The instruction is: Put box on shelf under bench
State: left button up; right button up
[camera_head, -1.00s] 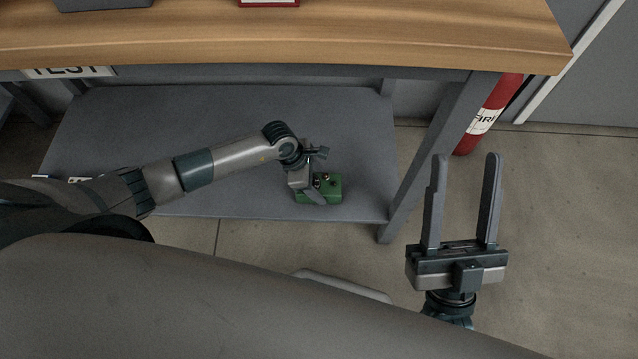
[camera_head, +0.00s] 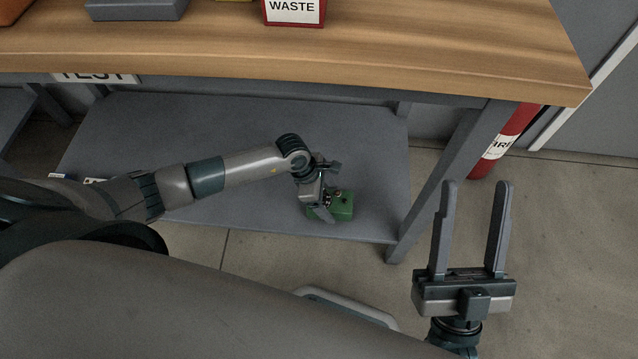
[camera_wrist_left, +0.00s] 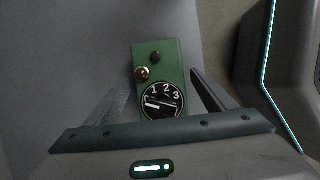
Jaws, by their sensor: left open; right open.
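The green box (camera_head: 341,207) rests on the grey shelf (camera_head: 230,130) under the bench, near the shelf's front right part. In the left wrist view the box (camera_wrist_left: 162,62) shows a numbered dial and two knobs on its face. My left gripper (camera_head: 318,204) is at the box, with its fingers open on either side of it; the wrist view shows a gap between each finger and the box. The gripper hides part of the box in the head view. My right gripper (camera_head: 472,230) is open and empty, over the floor right of the bench.
The wooden bench top (camera_head: 400,50) carries a grey tray (camera_head: 136,10) and a red waste container (camera_head: 293,12). A bench leg (camera_head: 435,185) stands right of the shelf. A red fire extinguisher (camera_head: 515,125) stands behind it. The shelf's middle and back are clear.

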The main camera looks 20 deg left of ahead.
aim_at(330, 200)
pick_arm(q)
jog(key=p+v, duration=0.1)
jog(key=v, duration=0.3)
jog(key=shift+a+r, duration=0.1)
jog(key=shift+r, duration=0.1)
jog(key=p+v, duration=0.1)
jog(key=v, duration=0.4)
jog(key=shift+v, duration=0.9)
pick_arm(e)
notch_tip(330, 200, down, 8)
jog(key=w+a+g+h, duration=0.1)
jog(key=w+a+g, duration=0.1)
jog(key=g, duration=0.3)
jog(key=shift+r, duration=0.1)
